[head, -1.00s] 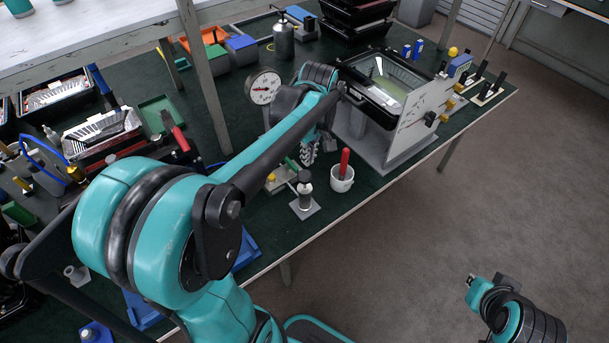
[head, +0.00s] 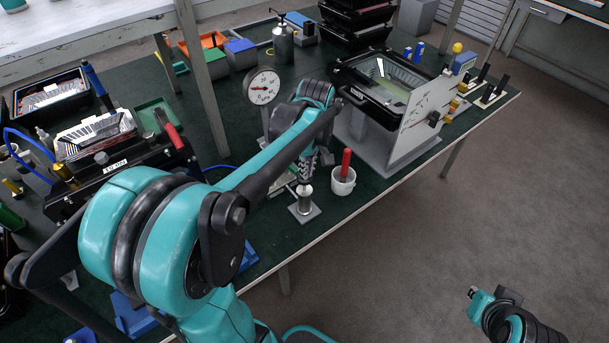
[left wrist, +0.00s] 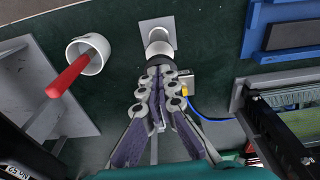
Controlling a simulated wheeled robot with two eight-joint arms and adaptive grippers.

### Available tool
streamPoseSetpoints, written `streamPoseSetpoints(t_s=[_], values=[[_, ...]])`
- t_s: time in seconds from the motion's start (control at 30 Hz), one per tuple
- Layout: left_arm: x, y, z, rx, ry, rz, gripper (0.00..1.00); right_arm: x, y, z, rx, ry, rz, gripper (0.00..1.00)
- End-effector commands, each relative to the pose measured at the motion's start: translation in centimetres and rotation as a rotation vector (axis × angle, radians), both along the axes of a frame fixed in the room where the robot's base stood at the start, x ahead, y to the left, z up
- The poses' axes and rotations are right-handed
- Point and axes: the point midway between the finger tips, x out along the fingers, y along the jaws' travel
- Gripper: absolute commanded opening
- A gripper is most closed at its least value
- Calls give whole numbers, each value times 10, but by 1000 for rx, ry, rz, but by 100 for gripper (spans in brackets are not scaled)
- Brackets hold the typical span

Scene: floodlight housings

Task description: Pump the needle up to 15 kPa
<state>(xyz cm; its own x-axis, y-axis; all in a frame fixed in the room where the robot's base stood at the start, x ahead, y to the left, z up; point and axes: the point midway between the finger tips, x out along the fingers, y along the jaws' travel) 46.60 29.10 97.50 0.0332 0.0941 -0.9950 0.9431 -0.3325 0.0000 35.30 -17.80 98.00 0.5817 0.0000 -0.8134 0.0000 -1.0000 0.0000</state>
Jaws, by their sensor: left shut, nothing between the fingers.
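The pressure gauge (head: 263,86) has a round white dial with a reddish needle and stands behind my left arm; the dial is too small to read. The hand pump (head: 306,200) is a short metal post on a grey square plate near the front table edge. My left gripper (head: 307,178) points down over it, fingers together and empty. In the left wrist view, the closed fingertips (left wrist: 158,72) are at the pump's top (left wrist: 158,48), with its pale plate (left wrist: 157,28) beyond. They seem to touch the top, though the contact is partly hidden.
A white cup (head: 343,182) with a red-handled tool stands close right of the pump. A grey stand with an upright panel (head: 420,118) is farther right. A black unit (head: 125,165) lies left. A blue hose (left wrist: 205,114) runs near the pump.

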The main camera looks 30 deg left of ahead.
Motion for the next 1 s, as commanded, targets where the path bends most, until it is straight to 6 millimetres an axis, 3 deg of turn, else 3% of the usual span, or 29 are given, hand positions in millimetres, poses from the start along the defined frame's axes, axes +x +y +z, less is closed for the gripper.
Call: streamPoseSetpoints(t_s=[0.33, 0.57, 0.8, 1.0], values=[[0, 0, -43, 0, 0, 0, 0, 0, 0, -29, 0, 0, 0, 0], [-1, -3, -36, -1, 0, -1, 0, 0, 0, -22, 0, 0, 0, 0], [-10, -28, -26, -1, 1, -3, 0, 0, 0, -7, 0, 0, 0, 0], [-10, -29, -28, -1, 0, 0, 0, 0, 0, -9, 0, 0, 0, 0]])
